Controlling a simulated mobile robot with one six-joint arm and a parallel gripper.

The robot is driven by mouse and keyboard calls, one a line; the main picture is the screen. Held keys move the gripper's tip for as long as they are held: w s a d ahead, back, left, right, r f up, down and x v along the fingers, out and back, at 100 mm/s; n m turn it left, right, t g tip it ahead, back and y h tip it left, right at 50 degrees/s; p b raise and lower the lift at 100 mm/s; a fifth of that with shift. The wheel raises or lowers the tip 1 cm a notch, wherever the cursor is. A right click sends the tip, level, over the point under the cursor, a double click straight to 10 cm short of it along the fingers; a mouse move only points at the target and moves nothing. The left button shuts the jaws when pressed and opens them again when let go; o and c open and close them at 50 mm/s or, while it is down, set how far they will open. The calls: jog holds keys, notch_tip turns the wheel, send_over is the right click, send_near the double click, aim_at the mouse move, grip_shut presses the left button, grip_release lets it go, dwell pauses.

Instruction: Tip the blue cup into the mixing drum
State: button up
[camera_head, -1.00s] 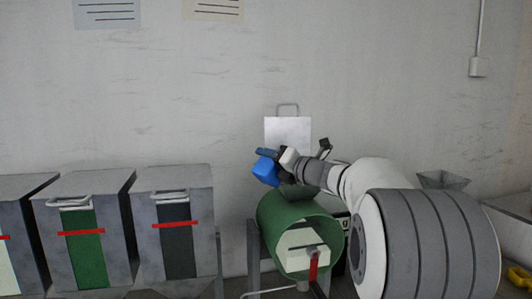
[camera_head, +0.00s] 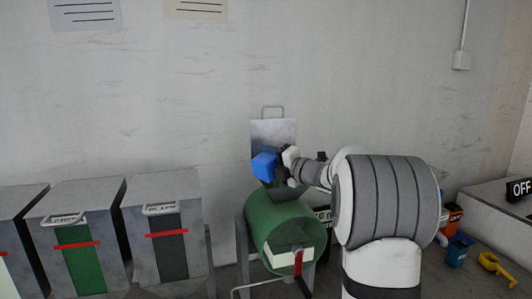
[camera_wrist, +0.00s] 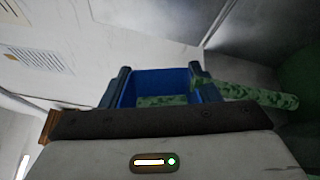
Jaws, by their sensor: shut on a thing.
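The blue cup (camera_head: 264,166) is held above the green mixing drum (camera_head: 284,222) in the head view. My gripper (camera_head: 286,163) is shut on the cup from its right side. In the wrist view the cup (camera_wrist: 160,82) sits between my fingers, with green speckled material (camera_wrist: 162,101) inside. A green speckled column (camera_wrist: 258,95) runs from the cup's right side toward a green surface at the right edge; it looks like material pouring out. The drum has a pale block at its front and a red handle (camera_head: 298,262). The drum's mouth is partly hidden behind cup and gripper.
A grey panel with a handle (camera_head: 273,131) stands behind the drum. Grey bins (camera_head: 162,230) with red stripes stand at the left. At the right are a small blue container (camera_head: 459,250), a yellow object (camera_head: 496,268) and an OFF sign (camera_head: 520,188).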

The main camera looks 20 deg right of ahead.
jog(key=shift+w+d+m+p, duration=0.15)
jog(key=shift+m+p, duration=0.4)
jog(key=shift+p, duration=0.4)
jog(key=shift+w+d+m+p, duration=0.15)
jog(key=shift+m+p, duration=0.4)
jog(key=shift+p, duration=0.35)
jog(key=shift+w+d+f+m, duration=0.1)
jog(key=shift+w+m, duration=0.05)
jog(key=shift+m, duration=0.45)
jog(key=shift+w+d+m, duration=0.1)
jog(key=shift+d+m, duration=0.15)
jog(key=shift+m, duration=0.95)
jog(key=n+b, duration=0.1)
jog(key=b, duration=0.1)
jog(key=shift+a+n+b, duration=0.2)
jog(key=shift+n+b, duration=0.15)
jog(key=shift+n, duration=0.05)
jog(key=shift+s+a+r+n, duration=0.1)
jog(key=shift+s+r+n, duration=0.15)
jog(key=shift+n, duration=0.25)
